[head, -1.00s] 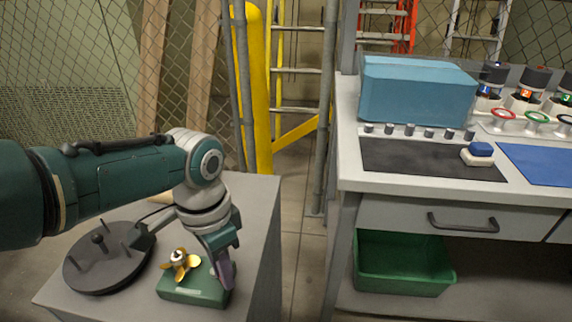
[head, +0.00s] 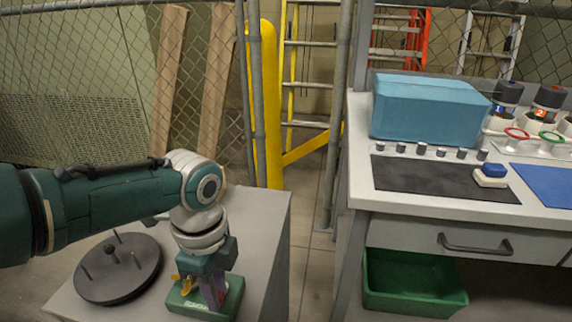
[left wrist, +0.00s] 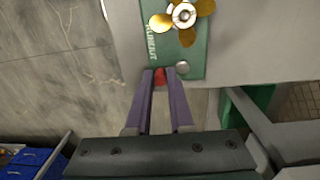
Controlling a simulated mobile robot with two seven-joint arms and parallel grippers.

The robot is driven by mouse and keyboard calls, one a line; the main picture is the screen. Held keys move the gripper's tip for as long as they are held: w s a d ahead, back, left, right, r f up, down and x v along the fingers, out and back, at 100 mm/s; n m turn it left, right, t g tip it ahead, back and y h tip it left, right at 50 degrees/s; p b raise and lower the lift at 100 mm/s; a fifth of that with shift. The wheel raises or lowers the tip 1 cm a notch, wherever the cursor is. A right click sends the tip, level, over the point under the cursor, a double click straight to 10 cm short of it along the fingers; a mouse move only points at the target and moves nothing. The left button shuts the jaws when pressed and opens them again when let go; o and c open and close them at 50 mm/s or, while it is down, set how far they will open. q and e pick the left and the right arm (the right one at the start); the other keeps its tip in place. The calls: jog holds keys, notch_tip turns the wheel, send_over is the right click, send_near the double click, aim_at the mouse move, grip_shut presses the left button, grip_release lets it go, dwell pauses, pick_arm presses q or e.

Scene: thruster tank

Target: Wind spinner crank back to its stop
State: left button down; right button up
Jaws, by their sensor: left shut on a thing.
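The spinner is a green box (head: 188,303) with a gold propeller, on the grey cabinet top at lower left in the head view. In the left wrist view the box (left wrist: 196,57) and gold propeller (left wrist: 182,15) show at the top. A small red part (left wrist: 160,77), seemingly the crank's knob, sits at the box's edge. My left gripper (left wrist: 161,74) is shut on this red part, its two purple fingers on either side of it. In the head view my left gripper (head: 215,303) points down and partly hides the box and propeller. The rest of the crank is hidden. My right gripper is not in view.
A dark round plate with upright pegs (head: 105,285) lies left of the spinner on the cabinet top (head: 262,225). A workbench to the right holds a light-blue box (head: 425,110) and a black mat (head: 440,180). A green bin (head: 410,290) sits below. A floor gap separates the two.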

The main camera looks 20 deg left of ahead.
pick_arm(q)
jog(key=shift+a+m, duration=0.1)
jog(key=shift+m, duration=0.8)
jog(key=c, duration=0.8)
grip_release()
jog(key=shift+a, duration=0.1)
jog(key=r+p, duration=0.2)
jog(key=r, duration=0.2)
jog(key=r+p, duration=0.2)
jog(key=r, duration=0.3)
jog(key=shift+w, duration=0.2)
jog(key=shift+r+p, duration=0.35)
jog(key=shift+r, duration=0.1)
